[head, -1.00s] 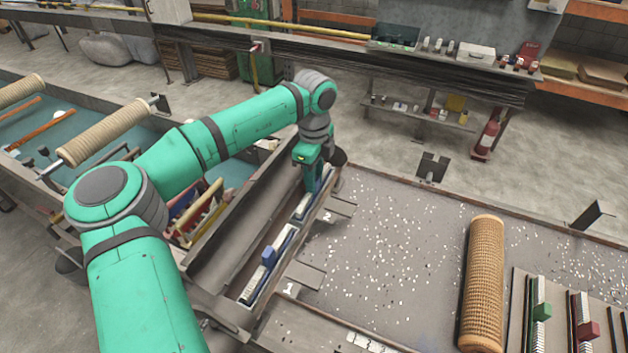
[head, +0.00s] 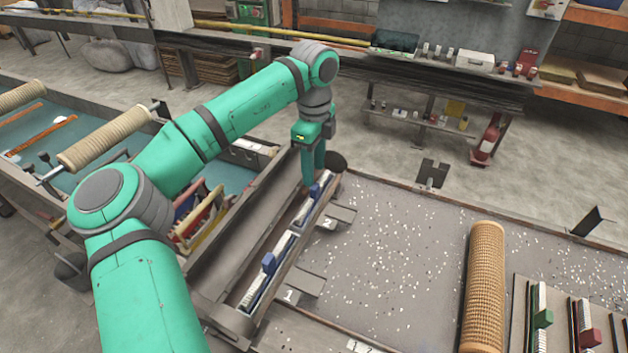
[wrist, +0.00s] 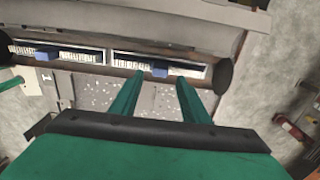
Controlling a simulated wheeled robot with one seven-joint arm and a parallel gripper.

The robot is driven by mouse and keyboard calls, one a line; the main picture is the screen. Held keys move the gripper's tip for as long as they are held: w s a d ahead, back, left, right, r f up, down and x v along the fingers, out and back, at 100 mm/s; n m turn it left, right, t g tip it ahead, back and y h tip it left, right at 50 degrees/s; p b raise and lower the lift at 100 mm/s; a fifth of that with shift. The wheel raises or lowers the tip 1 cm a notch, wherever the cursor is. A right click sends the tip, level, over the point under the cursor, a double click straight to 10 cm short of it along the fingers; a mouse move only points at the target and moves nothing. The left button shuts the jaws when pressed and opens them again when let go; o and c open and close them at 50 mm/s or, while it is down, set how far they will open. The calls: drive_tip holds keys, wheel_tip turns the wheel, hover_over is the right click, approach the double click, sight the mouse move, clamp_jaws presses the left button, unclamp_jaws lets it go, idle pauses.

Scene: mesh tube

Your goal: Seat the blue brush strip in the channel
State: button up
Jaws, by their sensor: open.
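Two brush strips with white bristles and blue blocks lie end to end along the narrow channel (head: 242,318). The near blue brush strip (head: 279,247) is beside the plate marked 1, and the far one (head: 318,191) is by the plate marked 2. In the wrist view the near strip (wrist: 75,56) is at left and the far strip (wrist: 128,60) is at centre. My gripper (head: 315,180) is above the far strip, with its fingers pointing down. In the wrist view its fingers (wrist: 155,84) are apart with nothing between them, and the far strip's blue block shows just beyond them.
A tan mesh roll (head: 485,285) lies on the speckled table (head: 400,260) right of the channel. A rack with green and red block strips (head: 560,315) is at far right. A round dark end disc (head: 337,162) stands close to my gripper.

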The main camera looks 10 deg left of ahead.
sight(315, 185)
wheel_tip(315, 185, up, 5)
drive_tip(key=shift+f, duration=0.1)
idle(0.7)
